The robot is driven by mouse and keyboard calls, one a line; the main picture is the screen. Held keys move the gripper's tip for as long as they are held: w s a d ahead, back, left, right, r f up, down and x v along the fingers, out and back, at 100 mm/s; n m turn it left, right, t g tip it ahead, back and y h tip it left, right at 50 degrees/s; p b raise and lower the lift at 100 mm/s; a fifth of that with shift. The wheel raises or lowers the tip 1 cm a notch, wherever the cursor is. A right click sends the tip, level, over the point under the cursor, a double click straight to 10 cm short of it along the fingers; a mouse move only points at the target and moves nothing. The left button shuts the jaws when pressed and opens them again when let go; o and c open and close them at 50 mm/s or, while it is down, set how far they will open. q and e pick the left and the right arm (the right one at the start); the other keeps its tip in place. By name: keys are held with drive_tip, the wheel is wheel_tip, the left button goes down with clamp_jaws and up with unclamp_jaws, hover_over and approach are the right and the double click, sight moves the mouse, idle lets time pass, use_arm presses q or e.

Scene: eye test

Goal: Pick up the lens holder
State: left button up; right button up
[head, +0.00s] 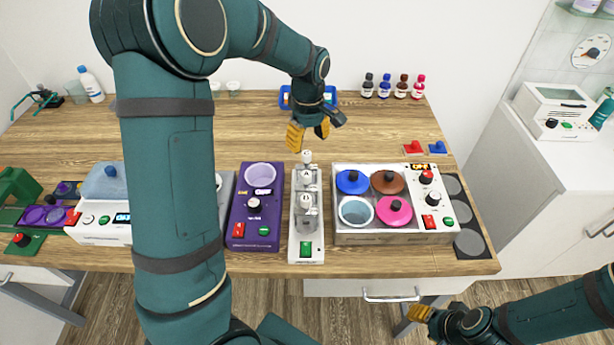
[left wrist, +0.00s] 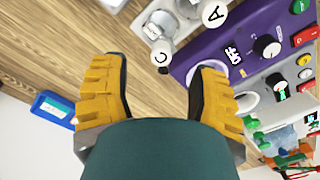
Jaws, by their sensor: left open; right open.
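A narrow white device (head: 308,245) with clear cylinders marked A and C stands mid-table. The cylinders (left wrist: 158,30) also show at the top of the left wrist view. My left gripper (head: 309,136) is open and empty above the table, just behind the white device. Its two yellow fingers (left wrist: 162,65) stand apart in the left wrist view. My right gripper (head: 420,313) is open, low in front of the table.
A purple device (head: 240,225) stands left of the white one. A box with coloured lids (head: 385,238) stands right of it. Small bottles (head: 392,88) and a blue tray (head: 287,100) are at the back. My left arm hides part of the table.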

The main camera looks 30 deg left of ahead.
sight(306, 153)
use_arm(q)
drive_tip(key=shift+a+f+b, duration=0.15)
drive_tip(key=shift+f+b, duration=0.05)
drive_tip(key=shift+f, duration=1.35)
drive_tip(key=shift+a+f+b, duration=0.1)
drive_tip(key=shift+f+b, duration=0.1)
drive_tip(key=shift+f, duration=1.35)
clamp_jaws()
